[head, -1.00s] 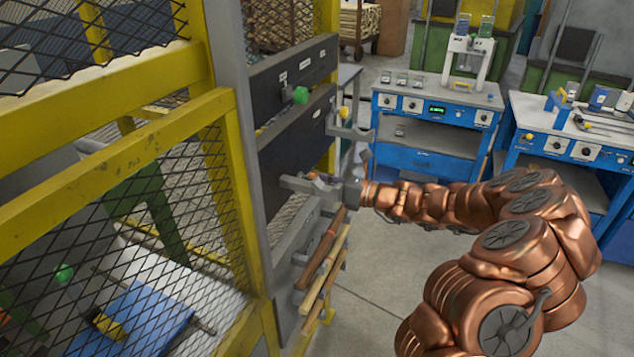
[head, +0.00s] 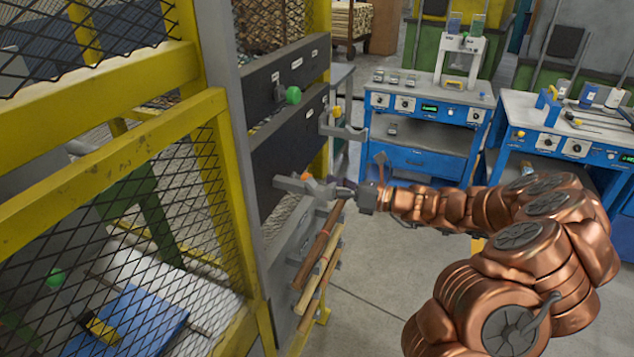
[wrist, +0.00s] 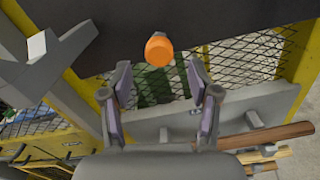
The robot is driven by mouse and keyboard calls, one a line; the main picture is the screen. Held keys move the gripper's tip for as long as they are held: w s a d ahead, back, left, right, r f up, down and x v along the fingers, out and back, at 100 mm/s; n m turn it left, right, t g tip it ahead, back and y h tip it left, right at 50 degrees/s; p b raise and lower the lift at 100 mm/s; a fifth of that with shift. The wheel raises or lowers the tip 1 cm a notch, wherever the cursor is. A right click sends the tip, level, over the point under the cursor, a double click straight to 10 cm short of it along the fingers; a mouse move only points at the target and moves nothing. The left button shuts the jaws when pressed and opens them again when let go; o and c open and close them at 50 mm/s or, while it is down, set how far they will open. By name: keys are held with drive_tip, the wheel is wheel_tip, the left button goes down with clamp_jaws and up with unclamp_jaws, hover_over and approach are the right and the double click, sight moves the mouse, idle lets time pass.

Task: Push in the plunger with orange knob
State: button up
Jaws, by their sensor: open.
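The orange knob (head: 306,176) sits low on the dark front panel (head: 301,142) of the caged machine, beside a grey bracket (head: 285,184). In the wrist view the orange knob (wrist: 159,49) shows nearly end-on above the fingers, against the panel's lower edge. The shaft behind it is hidden. My gripper (head: 328,188) is in front of the panel, right of the knob. In the wrist view my gripper (wrist: 162,84) has its two fingers apart with nothing between them. The knob appears beyond the fingertips, centred between them; contact is not visible.
A green knob (head: 293,95) and a yellow knob (head: 336,111) are higher on the machine. Wooden rods (head: 323,259) rest on a rack below my gripper. The yellow mesh guard (head: 233,195) is at left. Blue workbenches (head: 428,128) stand behind; floor between is open.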

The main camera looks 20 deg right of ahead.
drive_tip(key=v, duration=0.6)
drive_tip(key=shift+s+d, duration=0.3)
